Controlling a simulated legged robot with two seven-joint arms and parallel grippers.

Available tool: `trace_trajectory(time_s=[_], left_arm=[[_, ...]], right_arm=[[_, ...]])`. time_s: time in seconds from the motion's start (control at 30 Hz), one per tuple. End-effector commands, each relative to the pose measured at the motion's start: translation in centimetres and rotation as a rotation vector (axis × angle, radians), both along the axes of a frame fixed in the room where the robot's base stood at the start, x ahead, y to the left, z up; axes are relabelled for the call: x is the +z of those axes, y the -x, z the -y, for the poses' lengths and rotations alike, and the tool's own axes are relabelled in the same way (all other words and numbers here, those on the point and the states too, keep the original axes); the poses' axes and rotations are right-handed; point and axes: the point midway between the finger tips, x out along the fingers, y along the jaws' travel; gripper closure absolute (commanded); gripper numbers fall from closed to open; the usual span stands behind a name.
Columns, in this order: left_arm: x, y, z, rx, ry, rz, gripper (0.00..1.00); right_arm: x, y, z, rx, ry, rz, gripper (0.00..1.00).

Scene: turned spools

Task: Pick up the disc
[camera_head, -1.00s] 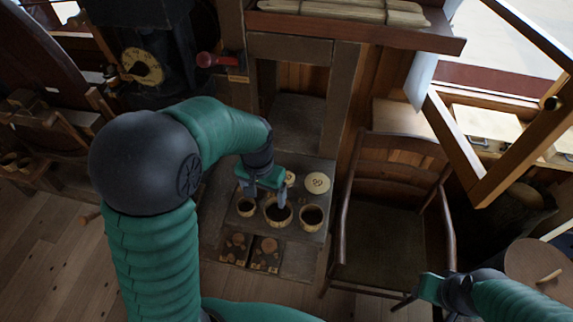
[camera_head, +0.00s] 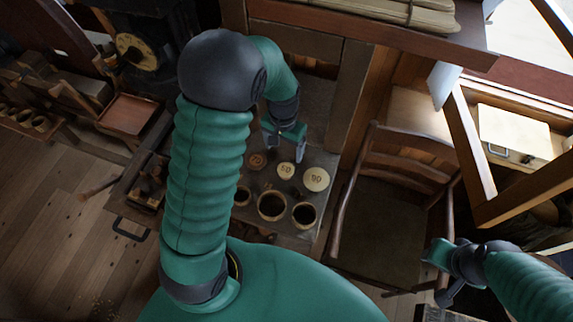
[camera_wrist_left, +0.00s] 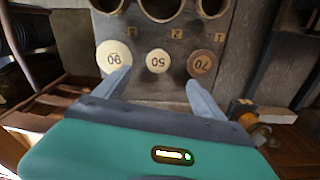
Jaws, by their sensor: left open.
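Three round discs lie in a row on a grey board (camera_head: 233,229): a pale disc marked 90 (camera_head: 316,179), a smaller pale disc marked 50 (camera_head: 286,170) and a brown disc marked 70 (camera_head: 257,161). My left gripper (camera_head: 284,151) is open and empty, just behind the discs in the head view. In the left wrist view, its fingers spread to either side of the 50 disc (camera_wrist_left: 158,61), with the 90 disc (camera_wrist_left: 113,57) by the left finger and the 70 disc (camera_wrist_left: 202,65) by the right. My right gripper (camera_head: 437,258) is far from them; its jaws are unclear.
Three round cups or holes, the middle one (camera_head: 271,206) among them, stand in front of the discs. A wooden chair (camera_head: 380,225) is close on the right. A post (camera_head: 347,95) and a shelf (camera_head: 375,35) rise behind the board.

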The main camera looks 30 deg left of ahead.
Motion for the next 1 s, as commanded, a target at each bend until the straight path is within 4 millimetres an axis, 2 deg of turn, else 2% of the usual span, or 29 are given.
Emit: trace_trajectory(time_s=[0.1, 0.2, 0.37, 0.5, 0.6, 0.73, 1.0], left_arm=[[-3.1, -0.1, 0.0, 0.001, 0.001, -0.010, 0.20], [-5.0, -0.3, 0.0, 0.001, 0.002, -0.008, 0.20], [-6.5, -0.3, 0.0, 0.000, 0.001, -0.006, 0.20], [-8.5, -0.2, -0.1, 0.001, 0.001, -0.007, 0.20], [-10.3, -0.2, -0.1, 0.001, 0.001, -0.006, 0.20], [-11.3, -0.4, -0.1, 0.000, 0.001, -0.002, 0.20], [-11.3, -0.4, 0.0, 0.000, 0.000, -0.002, 0.20]], right_arm=[[0.7, 0.0, 0.0, 0.000, 0.000, 0.000, 0.64], [0.9, 0.0, 0.0, 0.000, 0.000, 0.000, 0.64], [1.4, 0.0, 0.0, 0.000, 0.000, 0.000, 0.64], [2.9, 0.0, 0.0, 0.000, 0.000, 0.000, 0.64], [3.2, 0.0, 0.0, 0.000, 0.000, 0.000, 0.64], [3.2, 0.0, 0.0, 0.000, 0.000, 0.000, 0.64], [3.1, 0.0, 0.0, 0.000, 0.000, 0.000, 0.64]])
